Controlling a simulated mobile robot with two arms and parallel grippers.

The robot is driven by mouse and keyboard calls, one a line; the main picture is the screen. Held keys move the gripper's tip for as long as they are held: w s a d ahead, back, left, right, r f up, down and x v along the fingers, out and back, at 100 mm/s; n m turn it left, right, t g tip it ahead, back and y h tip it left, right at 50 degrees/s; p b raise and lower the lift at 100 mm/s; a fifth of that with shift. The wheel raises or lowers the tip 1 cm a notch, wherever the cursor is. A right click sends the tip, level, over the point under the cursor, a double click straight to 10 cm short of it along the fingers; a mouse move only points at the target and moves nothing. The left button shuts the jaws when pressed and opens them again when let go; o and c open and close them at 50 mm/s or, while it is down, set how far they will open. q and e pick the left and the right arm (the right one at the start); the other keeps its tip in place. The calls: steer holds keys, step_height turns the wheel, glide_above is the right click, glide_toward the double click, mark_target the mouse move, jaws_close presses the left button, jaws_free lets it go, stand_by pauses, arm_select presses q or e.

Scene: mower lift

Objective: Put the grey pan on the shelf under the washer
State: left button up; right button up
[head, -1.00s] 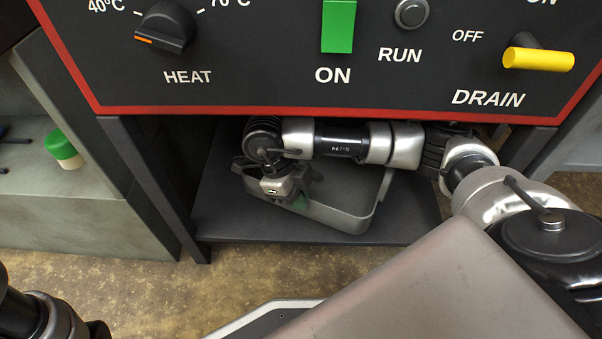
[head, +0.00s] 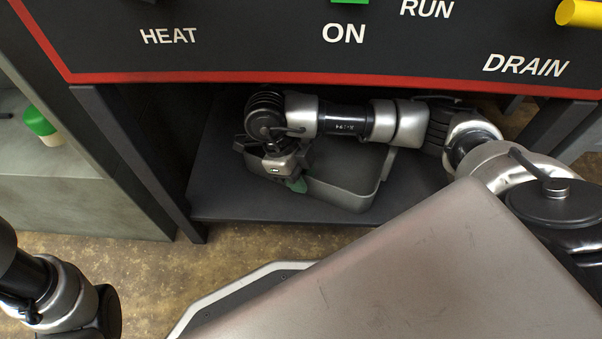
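The grey pan (head: 345,192) is on the dark shelf (head: 225,190) under the washer (head: 270,62). It looks level, and its base appears to rest on the shelf. My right arm reaches in from the right over the pan. My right gripper (head: 288,180) is at the pan's left front wall, with a green fingertip showing there. Whether its fingers are closed on the wall is hidden by the gripper body. My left arm shows at the lower left edge, but its gripper fingers are out of the picture.
The washer's red lower edge and dark legs (head: 140,160) frame the shelf opening. A green-capped white container (head: 42,127) stands on a grey surface at the left. Brown floor (head: 130,270) lies open in front of the shelf.

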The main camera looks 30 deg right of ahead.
mark_target(247, 153)
steer(key=p+v, duration=0.2)
steer(key=v, duration=0.1)
steer(key=shift+r+p, duration=0.2)
steer(key=shift+p, duration=0.2)
steer(key=w+a+b, duration=0.1)
steer(key=w+a, duration=0.1)
steer(key=w, duration=0.1)
steer(key=w+a+b, duration=0.1)
steer(key=w+a, duration=0.1)
steer(key=w, duration=0.1)
steer(key=w+a, duration=0.2)
steer(key=w, duration=0.1)
steer(key=shift+a+f+b, duration=0.2)
steer(key=shift+a+b, duration=0.15)
steer(key=shift+b, duration=0.05)
steer(key=shift+w+a, duration=0.2)
steer(key=shift+w, duration=0.15)
steer(key=shift+r, duration=0.1)
